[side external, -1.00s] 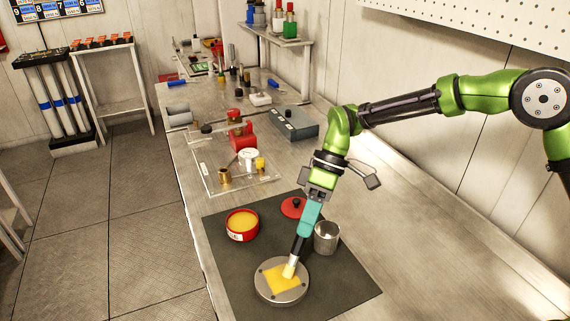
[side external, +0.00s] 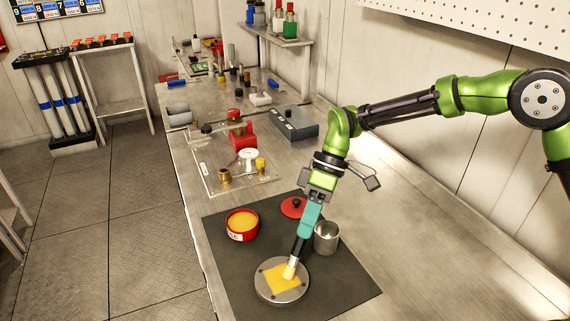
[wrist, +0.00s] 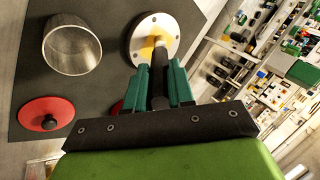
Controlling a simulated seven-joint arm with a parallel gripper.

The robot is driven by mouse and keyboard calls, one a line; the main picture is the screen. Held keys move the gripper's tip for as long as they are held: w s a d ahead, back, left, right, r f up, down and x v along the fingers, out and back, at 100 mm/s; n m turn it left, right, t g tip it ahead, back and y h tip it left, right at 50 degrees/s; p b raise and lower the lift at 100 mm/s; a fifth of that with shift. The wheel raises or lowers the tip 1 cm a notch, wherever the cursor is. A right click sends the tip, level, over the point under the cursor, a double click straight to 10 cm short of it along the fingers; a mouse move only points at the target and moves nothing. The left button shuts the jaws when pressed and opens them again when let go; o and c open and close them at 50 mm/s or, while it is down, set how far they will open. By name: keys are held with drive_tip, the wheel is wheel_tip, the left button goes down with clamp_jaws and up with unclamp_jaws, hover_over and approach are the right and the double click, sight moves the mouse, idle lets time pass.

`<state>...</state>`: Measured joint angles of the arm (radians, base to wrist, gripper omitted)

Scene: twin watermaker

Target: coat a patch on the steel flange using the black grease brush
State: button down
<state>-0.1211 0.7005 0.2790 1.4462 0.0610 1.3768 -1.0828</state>
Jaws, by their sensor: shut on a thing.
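The steel flange (side external: 281,298) lies flat on the dark mat, with a yellow grease patch (side external: 279,279) on its top face. My gripper (side external: 306,222) is shut on the black grease brush (side external: 298,250), just above the flange. The brush slants down, and its pale, yellowed tip meets the patch. In the wrist view the teal fingers (wrist: 160,88) hold the black handle (wrist: 159,62), and the flange (wrist: 167,28) shows beyond, with the brush hiding part of its patch. A red tin of yellow grease (side external: 242,225) stands open on the mat.
A steel cup (side external: 326,238) stands right of the brush, close to my gripper. A red lid (side external: 293,207) lies behind it on the mat (side external: 235,270). A clear tray (side external: 208,188) with small fittings lies farther back. The bench to the right is clear.

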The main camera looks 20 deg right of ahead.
drive_tip(key=shift+r, duration=3.8)
